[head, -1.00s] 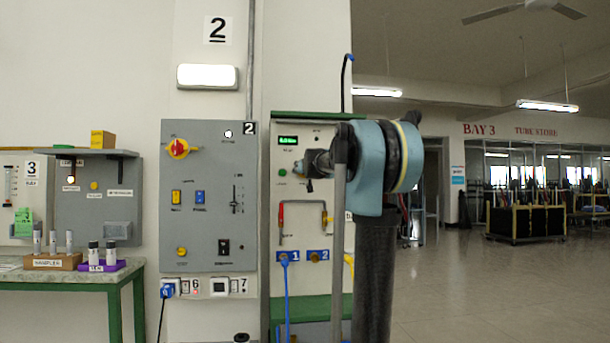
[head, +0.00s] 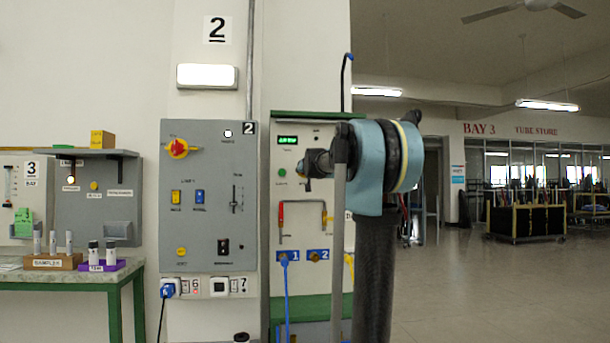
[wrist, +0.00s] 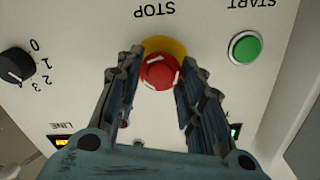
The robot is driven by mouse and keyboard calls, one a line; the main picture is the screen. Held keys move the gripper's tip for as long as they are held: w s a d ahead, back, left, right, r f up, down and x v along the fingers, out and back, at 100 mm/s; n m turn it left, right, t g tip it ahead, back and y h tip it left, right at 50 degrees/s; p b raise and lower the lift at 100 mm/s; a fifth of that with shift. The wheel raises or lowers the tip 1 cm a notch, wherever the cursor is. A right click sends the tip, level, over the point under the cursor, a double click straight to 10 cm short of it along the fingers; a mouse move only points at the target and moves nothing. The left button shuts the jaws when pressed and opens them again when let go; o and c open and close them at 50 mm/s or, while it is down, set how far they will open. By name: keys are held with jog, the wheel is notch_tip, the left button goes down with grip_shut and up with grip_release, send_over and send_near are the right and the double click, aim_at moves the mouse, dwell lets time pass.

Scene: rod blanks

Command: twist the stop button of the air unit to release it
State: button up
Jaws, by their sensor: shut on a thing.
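The stop button is a red mushroom knob (wrist: 160,72) on a yellow round base, under the word STOP, which appears upside down in the wrist view. My gripper (wrist: 157,78) has one finger on each side of the red knob, closed on its edges. In the head view my gripper (head: 307,165) is at the front of the pale air unit (head: 290,140), and it hides the stop button there. The unit's green display (head: 288,140) is lit.
A green START button (wrist: 245,47) is right of the knob in the wrist view, and a black rotary dial (wrist: 15,66) is at its left. In the head view, a red-handled pipe (head: 282,215) and blue ports lie below my gripper. A grey panel (head: 208,240) stands left.

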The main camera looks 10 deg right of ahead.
jog(key=m, duration=0.6)
jog(key=shift+a, duration=0.2)
jog(key=shift+m, duration=0.3)
dwell(0.3)
jog(key=o, duration=1.1)
jog(key=shift+a, duration=0.1)
jog(key=shift+c, duration=0.2)
jog(key=shift+d+f, duration=0.1)
jog(key=shift+d, duration=0.1)
